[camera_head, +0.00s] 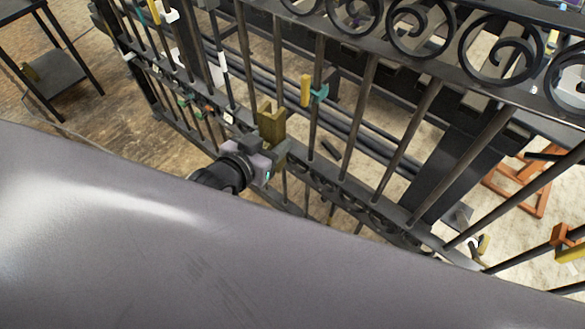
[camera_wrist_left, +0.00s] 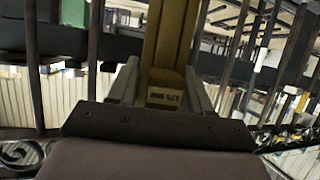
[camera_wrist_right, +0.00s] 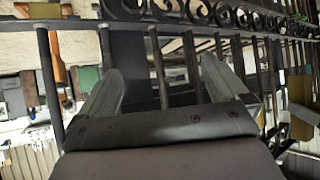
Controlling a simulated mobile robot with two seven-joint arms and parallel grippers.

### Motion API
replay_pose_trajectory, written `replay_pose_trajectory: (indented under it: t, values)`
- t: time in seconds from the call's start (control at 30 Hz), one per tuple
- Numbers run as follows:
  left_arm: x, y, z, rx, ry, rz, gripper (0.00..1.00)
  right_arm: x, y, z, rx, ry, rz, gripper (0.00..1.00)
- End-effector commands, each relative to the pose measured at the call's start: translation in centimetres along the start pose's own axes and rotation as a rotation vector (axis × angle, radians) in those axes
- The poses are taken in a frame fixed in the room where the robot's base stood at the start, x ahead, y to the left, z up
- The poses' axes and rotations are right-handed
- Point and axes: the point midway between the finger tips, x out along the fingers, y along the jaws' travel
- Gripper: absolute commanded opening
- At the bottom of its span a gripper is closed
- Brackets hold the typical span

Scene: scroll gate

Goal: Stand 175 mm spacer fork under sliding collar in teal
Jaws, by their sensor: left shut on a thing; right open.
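The spacer fork (camera_head: 271,120) is an ochre, notched block standing upright in my left gripper (camera_head: 268,152), in front of the gate bars. In the left wrist view, the fork (camera_wrist_left: 168,45) sits between both fingers, and its end face carries an upside-down label that seems to read 175 MM. The teal sliding collar (camera_head: 320,94) is on a bar to the right of the fork, with a yellow piece (camera_head: 306,90) beside it. The fork is apart from the collar. My right gripper (camera_wrist_right: 160,88) is open and empty, facing gate bars; it is hidden in the head view.
The dark gate's lower rail (camera_head: 345,188) runs below the bars, with scrolls (camera_head: 500,48) along the top. Other collars and yellow pieces sit on bars at left and far right. An orange stand (camera_head: 520,185) is behind the gate. A dark shelf table (camera_head: 50,75) stands far left.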

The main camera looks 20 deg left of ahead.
Motion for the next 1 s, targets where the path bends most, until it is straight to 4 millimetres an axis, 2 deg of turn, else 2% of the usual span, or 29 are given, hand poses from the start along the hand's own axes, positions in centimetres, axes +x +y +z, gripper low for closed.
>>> replay_pose_trajectory:
  t: [0.03,0.1,0.3,0.4,0.6,1.0]
  values:
    - [2.4,0.3,2.6,0.016,0.003,0.032,0.0,1.3,-0.1,1.6,0.003,-0.001,-0.004,1.0]
    - [4.7,0.7,4.8,0.033,0.004,0.074,0.0,2.1,-0.3,2.5,0.006,-0.002,-0.009,1.0]
    - [10.0,0.8,9.7,0.06,0.015,0.143,0.0,4.0,-0.9,4.4,0.011,-0.005,-0.027,1.0]
    - [11.7,0.4,11.2,0.063,0.021,0.154,0.0,4.5,-1.0,5.0,0.012,-0.009,-0.031,1.0]
    - [13.2,-0.2,12.4,0.065,0.027,0.158,0.0,4.9,-0.9,4.9,0.011,0.0,-0.032,1.0]
    - [14.7,0.1,11.9,0.065,0.028,0.158,0.0,5.5,-0.8,5.6,0.011,0.001,-0.031,1.0]
